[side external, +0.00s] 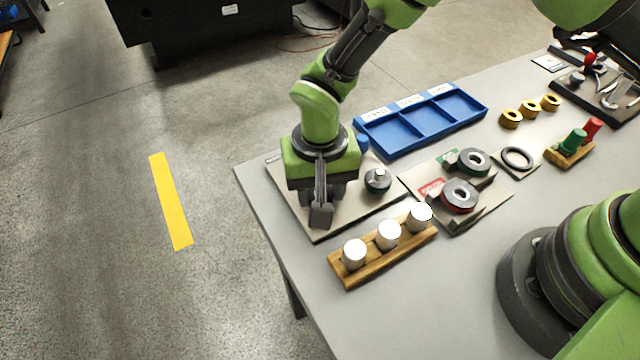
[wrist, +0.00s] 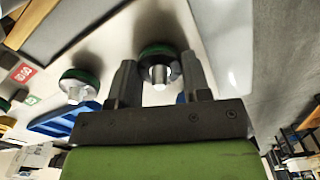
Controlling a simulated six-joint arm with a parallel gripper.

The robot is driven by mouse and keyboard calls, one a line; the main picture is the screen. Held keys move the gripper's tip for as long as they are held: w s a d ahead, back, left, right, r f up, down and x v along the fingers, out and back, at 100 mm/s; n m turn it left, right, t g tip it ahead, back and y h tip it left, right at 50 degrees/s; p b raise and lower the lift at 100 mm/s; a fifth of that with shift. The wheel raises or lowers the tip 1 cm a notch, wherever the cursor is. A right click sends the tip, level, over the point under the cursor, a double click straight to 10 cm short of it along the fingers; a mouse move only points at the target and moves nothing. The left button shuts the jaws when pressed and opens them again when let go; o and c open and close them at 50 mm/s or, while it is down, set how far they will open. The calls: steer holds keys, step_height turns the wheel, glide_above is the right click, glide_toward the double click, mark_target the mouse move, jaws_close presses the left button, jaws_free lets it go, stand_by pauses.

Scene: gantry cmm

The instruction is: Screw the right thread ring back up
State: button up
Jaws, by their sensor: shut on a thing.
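My gripper (side external: 321,207) points down over the grey plate (side external: 320,233) at the table's left end. In the wrist view my gripper (wrist: 160,82) has one finger on each side of a dark, green-edged thread ring (wrist: 157,50) around a silver post (wrist: 160,76). It is shut on this ring, which the gripper hides in the side view. A second dark thread ring (side external: 378,182) sits around a silver-topped post on the same plate, right of my gripper. It also shows in the wrist view (wrist: 80,76). How far the held ring is screwed up cannot be told.
A wooden rack (side external: 345,278) with three white cylinders stands in front of the plate. A board with red-edged (side external: 443,197) and green-edged (side external: 458,158) ring gauges lies to the right. A blue compartment tray (side external: 385,148) lies behind. Yellow rings (side external: 511,119) stand farther right.

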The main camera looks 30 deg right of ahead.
steer(key=n, duration=1.2)
steer(key=shift+n, duration=0.3)
steer(key=shift+s+f+n, duration=0.1)
steer(key=shift+n, duration=1.8)
steer(key=o, duration=0.9)
steer(key=shift+o, duration=0.2)
